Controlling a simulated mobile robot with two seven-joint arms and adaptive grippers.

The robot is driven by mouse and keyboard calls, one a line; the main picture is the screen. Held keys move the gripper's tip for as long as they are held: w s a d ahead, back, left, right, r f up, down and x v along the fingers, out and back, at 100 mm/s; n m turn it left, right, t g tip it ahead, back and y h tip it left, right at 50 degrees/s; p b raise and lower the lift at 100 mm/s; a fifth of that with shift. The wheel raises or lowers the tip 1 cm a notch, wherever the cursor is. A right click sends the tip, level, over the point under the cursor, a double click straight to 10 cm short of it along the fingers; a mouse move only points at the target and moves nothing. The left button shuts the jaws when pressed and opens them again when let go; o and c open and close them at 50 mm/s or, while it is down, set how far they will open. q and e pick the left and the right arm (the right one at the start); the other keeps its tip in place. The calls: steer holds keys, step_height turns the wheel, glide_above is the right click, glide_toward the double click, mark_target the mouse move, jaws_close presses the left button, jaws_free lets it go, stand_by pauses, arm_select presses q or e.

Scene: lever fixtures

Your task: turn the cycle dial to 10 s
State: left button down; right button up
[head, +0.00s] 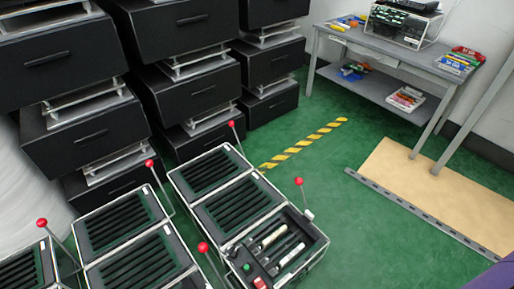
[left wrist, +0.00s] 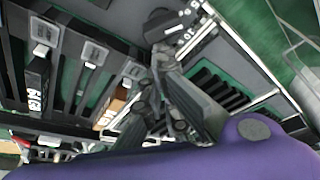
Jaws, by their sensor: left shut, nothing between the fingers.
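In the left wrist view, a dark rounded knob (left wrist: 160,21), which looks like the cycle dial, stands at the top beside a dark panel with white marks; one of them seems to read 10. Its pointer direction is not clear. My left gripper (left wrist: 163,58) is shut and empty, with its fingertips just below the knob; I cannot tell whether they touch it. In the head view, the control panel (head: 250,271) with a green and a red button lies at the bottom centre; the dial is too small to make out there. My right gripper is not in view.
Several red-ball levers (head: 203,248) rise around the framed fixtures. A slatted tray (head: 237,205) and a tray of white-handled tools (head: 272,240) adjoin the panel. Black drawer units (head: 190,85) stand behind. The green floor (head: 320,180) to the right is open.

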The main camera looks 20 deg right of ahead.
arm_select(q)
steer(key=shift+s+m, duration=0.15)
steer(key=shift+m, duration=0.15)
steer(key=shift+s+d+f+m+g+h, duration=0.1)
steer(key=shift+s+d+m+g+h, duration=0.1)
steer(key=shift+m, duration=0.3)
steer(key=shift+s+d+m+g+h, duration=0.1)
steer(key=shift+s+m+h, duration=0.1)
steer(key=shift+m, duration=0.3)
steer(key=m+b, duration=0.1)
steer(key=s+m+b, duration=0.1)
steer(key=m, duration=0.1)
steer(key=shift+d+g+h, duration=0.15)
steer(key=shift+g+h, duration=0.15)
steer(key=shift+g, duration=0.1)
steer(key=shift+s+m, duration=0.25)
steer(key=shift+m, duration=0.15)
steer(key=shift+s+d+p, duration=0.1)
steer(key=shift+s+p, duration=0.2)
steer(key=shift+p, duration=0.1)
steer(key=shift+s, duration=0.1)
steer(key=shift+s+d+p, duration=0.45)
steer(key=shift+s+d, duration=0.05)
steer(key=shift+d, duration=0.2)
